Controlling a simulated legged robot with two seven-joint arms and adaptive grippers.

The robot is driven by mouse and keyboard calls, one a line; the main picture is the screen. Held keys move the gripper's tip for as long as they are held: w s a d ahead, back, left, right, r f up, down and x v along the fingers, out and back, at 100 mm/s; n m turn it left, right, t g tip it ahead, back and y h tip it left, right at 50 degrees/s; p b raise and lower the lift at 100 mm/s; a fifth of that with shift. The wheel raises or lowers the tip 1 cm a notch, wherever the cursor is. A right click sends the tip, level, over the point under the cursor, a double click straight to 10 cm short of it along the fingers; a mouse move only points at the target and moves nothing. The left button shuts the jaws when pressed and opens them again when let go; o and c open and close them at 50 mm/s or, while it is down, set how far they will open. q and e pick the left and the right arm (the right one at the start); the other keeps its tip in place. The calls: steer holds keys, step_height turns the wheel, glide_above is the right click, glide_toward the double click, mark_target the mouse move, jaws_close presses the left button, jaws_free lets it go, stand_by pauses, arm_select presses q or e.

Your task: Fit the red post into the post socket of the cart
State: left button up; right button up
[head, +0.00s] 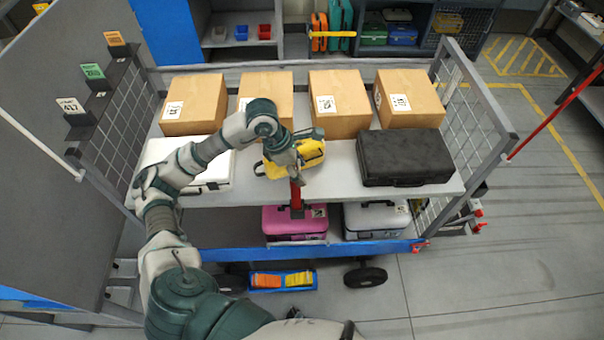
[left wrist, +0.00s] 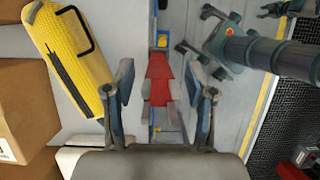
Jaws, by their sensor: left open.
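The red post (head: 296,196) is upright at the front edge of the cart's upper shelf (head: 335,180), below my left gripper (head: 293,170). Its lower end meets a small dark part (head: 297,213) at the front; I cannot tell whether this is the post socket or whether the post sits in it. In the left wrist view the left gripper (left wrist: 160,88) is open. Its two fingers stand on either side of the red post (left wrist: 158,68), with gaps between.
A yellow case (head: 308,158) lies just behind the left gripper. A black case (head: 405,157) and a white case (head: 215,170) flank it, with cardboard boxes (head: 340,103) behind. Pink (head: 285,222) and silver (head: 375,220) cases sit below. Mesh panels (head: 470,115) close the cart's ends.

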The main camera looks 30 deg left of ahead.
arm_select(q)
steer(key=v, duration=0.9)
steer(key=shift+a+r+b, duration=0.15)
steer(key=shift+r+b, duration=0.15)
steer(key=shift+r, duration=0.05)
